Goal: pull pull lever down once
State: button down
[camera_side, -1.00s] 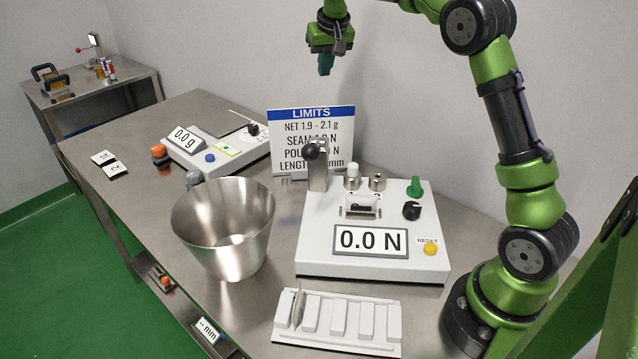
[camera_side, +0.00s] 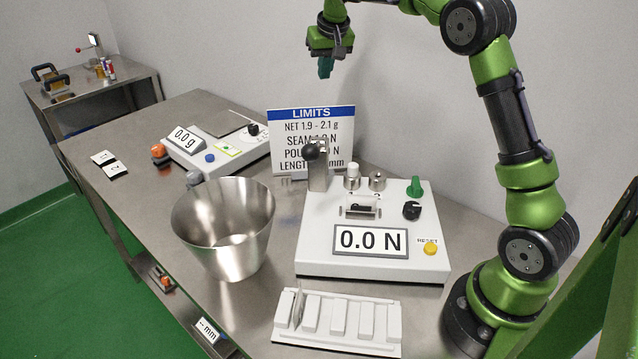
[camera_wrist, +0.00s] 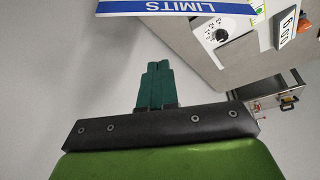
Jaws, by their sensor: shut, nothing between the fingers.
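The force tester (camera_side: 420,262) is a white box with a display (camera_side: 371,241) reading 0.0 N. At its back left a black ball knob (camera_side: 311,151), apparently the pull lever's handle, sits high in front of an upright metal post (camera_side: 319,178). My gripper (camera_side: 325,68) hangs in the air above the sign, well above the knob and apart from it. Its green fingers are together and empty. In the wrist view my gripper (camera_wrist: 157,68) also shows closed fingers; the knob is not visible there.
The LIMITS sign (camera_side: 311,114) stands behind the tester, its lower part covered by the post. A steel bucket (camera_side: 223,225) stands left of the tester. A white slotted rack (camera_side: 390,330) lies in front. A scale (camera_side: 222,150) sits farther back left.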

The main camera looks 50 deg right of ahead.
aim_at(324, 120)
jog(key=shift+s+a+f, duration=0.1)
jog(key=shift+a+f, duration=0.1)
jog(key=shift+f, duration=3.75)
jog(key=shift+a+f, duration=0.2)
jog(key=shift+f, duration=3.7)
notch_tip(324, 120, up, 14)
jog(key=shift+d+f, duration=0.25)
jog(key=shift+d, duration=0.15)
